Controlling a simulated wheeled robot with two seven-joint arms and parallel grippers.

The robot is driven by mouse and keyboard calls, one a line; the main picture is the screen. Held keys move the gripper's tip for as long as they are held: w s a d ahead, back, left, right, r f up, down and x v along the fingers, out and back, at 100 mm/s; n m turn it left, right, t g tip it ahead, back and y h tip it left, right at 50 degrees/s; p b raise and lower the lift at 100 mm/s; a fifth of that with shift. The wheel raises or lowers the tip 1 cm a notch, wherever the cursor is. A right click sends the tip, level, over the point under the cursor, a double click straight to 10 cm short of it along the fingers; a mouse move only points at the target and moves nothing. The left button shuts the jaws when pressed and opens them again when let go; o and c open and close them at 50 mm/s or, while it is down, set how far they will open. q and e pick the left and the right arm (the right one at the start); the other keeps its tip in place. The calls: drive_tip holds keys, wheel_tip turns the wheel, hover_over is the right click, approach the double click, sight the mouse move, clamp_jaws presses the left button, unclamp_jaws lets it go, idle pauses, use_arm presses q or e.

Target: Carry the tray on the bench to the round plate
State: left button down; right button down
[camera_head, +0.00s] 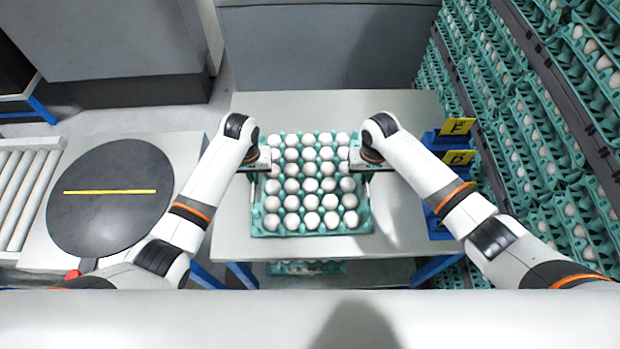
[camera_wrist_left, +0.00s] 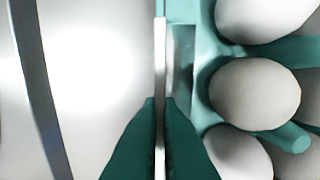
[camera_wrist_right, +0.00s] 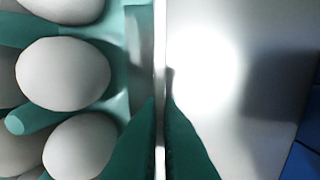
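The teal egg tray (camera_head: 257,222) is full of white eggs and is over the pale bench, looking level. Whether it touches the bench is hard to tell. My left gripper (camera_head: 262,165) is at the tray's left side, its green fingertips (camera_wrist_left: 160,140) closed on a thin upright edge there. My right gripper (camera_head: 352,165) is at the right side, its fingertips (camera_wrist_right: 161,140) closed on the matching edge. The round plate (camera_head: 110,225) is dark grey with a yellow line across it, empty, left of the bench.
The bench top (camera_head: 410,235) is bare around the tray. A roller conveyor (camera_head: 22,190) lies left of the plate. Blue stands with yellow signs F (camera_head: 458,127) and D (camera_head: 459,157) are at the bench's right edge. Racks of egg trays (camera_head: 540,130) fill the right.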

drive_tip(key=shift+r, duration=0.1)
idle(0.3)
